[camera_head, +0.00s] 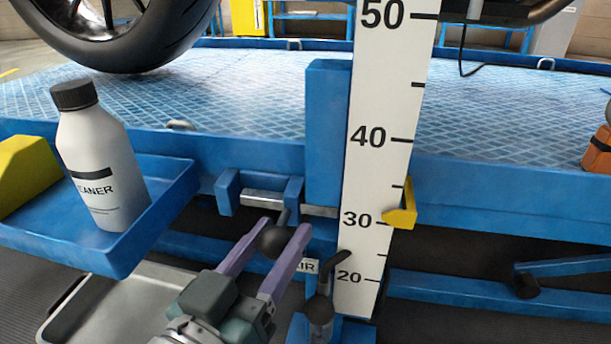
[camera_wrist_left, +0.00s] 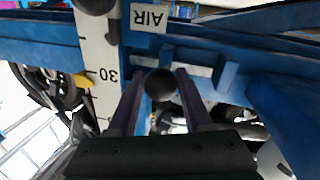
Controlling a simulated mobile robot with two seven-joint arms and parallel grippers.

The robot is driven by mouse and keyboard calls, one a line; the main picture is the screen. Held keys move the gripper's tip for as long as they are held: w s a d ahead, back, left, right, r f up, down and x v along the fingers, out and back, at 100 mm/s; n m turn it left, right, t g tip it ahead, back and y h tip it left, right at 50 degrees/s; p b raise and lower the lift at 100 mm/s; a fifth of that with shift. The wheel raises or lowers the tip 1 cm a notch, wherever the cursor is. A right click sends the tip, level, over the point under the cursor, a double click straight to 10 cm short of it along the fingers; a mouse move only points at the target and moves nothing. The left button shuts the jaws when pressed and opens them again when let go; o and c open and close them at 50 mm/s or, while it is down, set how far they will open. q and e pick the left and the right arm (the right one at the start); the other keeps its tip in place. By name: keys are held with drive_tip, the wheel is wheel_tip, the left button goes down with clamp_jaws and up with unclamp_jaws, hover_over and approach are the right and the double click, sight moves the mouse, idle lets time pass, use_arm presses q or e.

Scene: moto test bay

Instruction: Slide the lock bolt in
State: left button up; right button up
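The lock bolt (camera_head: 264,199) is a silver bar in a blue bracket (camera_head: 228,191) on the lift's side rail. A short stem joins it to a round black knob (camera_head: 274,240); the knob also shows in the wrist view (camera_wrist_left: 160,84). A bar end (camera_head: 319,211) shows beside the blue post. My left gripper (camera_head: 286,229) has its two purple fingers on either side of the knob, close against it. In the wrist view the knob sits between the fingertips (camera_wrist_left: 160,78). My right gripper is in neither view.
A white height scale (camera_head: 377,150) with a yellow pointer (camera_head: 402,207) stands right of the bolt. A second black-knobbed lever (camera_head: 320,308) stands near the AIR label (camera_head: 304,267). A blue tray (camera_head: 165,220) with a cleaner bottle (camera_head: 98,160) is at left.

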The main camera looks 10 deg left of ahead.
use_arm(q)
drive_tip(key=o, duration=0.4)
drive_tip(key=shift+s+d, duration=0.15)
drive_tip(key=shift+d, duration=0.2)
drive_tip(key=shift+a, duration=0.3)
drive_tip(key=shift+s+a+r+p, duration=0.1)
drive_tip(key=shift+s+p, duration=0.3)
drive_tip(key=shift+p, duration=0.1)
drive_tip(key=p+v, duration=0.3)
drive_tip(key=v, duration=0.6)
drive_tip(key=shift+p, duration=0.4)
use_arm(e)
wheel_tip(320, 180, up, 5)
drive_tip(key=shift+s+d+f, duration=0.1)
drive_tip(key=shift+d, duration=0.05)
